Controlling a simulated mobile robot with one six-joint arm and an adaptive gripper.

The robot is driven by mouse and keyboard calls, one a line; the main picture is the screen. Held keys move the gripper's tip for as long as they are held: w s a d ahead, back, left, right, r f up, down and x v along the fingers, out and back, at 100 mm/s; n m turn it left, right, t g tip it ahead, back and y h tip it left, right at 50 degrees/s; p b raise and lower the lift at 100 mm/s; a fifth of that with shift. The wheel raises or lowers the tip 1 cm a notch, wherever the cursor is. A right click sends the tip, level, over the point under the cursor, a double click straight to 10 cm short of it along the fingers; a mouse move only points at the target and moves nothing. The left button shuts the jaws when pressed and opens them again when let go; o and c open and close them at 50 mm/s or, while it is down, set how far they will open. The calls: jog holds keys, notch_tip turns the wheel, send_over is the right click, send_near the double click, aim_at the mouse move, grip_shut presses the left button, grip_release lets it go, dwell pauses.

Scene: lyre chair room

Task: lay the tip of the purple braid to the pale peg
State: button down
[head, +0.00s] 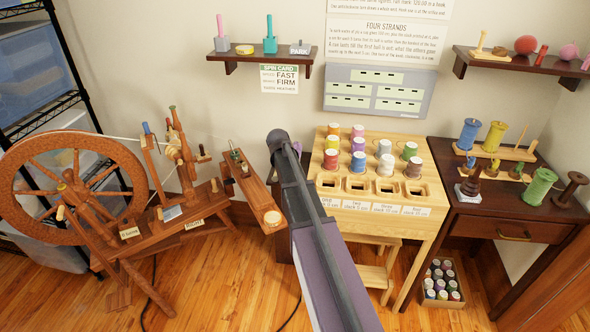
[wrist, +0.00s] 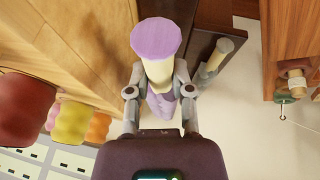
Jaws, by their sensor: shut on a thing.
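In the wrist view, my gripper (wrist: 159,88) is shut on the purple braid (wrist: 158,36). A flat, round purple end faces the camera. Below it is a cream band (wrist: 159,71) between the fingers, and more lobed purple lies beyond. A pale peg (wrist: 222,52) stands on a dark wooden piece, just right of the braid and apart from it in the picture. The depth between them is hard to judge.
A light wooden table (head: 346,217) holds several coloured spools right of my arm. A spinning wheel (head: 72,190) stands left, with a wooden arm (head: 250,190) reaching towards mine. A dark side table (head: 490,205) is at right. Red and yellow spools (wrist: 25,105) are close in the wrist view.

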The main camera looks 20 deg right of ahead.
jog(key=s+a+r+n+y+p, duration=0.1)
jog(key=s+a+n+p, duration=0.1)
jog(key=a, duration=0.4)
jog(key=s+a+r+n+g+y+p, duration=0.1)
jog(key=s+a+n, duration=0.4)
jog(key=s+a, duration=0.1)
jog(key=shift+a+r+p, duration=0.15)
jog(key=shift+r+p, duration=0.2)
jog(key=shift+w, duration=0.15)
jog(key=shift+w+a+f+b, duration=0.1)
jog(key=shift+w+f+b, duration=0.35)
jog(key=shift+w, duration=0.6)
jog(key=shift+w+d+f+b, duration=0.1)
jog(key=shift+w+f+b, duration=0.3)
jog(key=shift+w, duration=0.7)
jog(key=shift+w+a+f+b, duration=0.1)
jog(key=shift+w+f+b, duration=0.35)
jog(key=shift+w, duration=0.6)
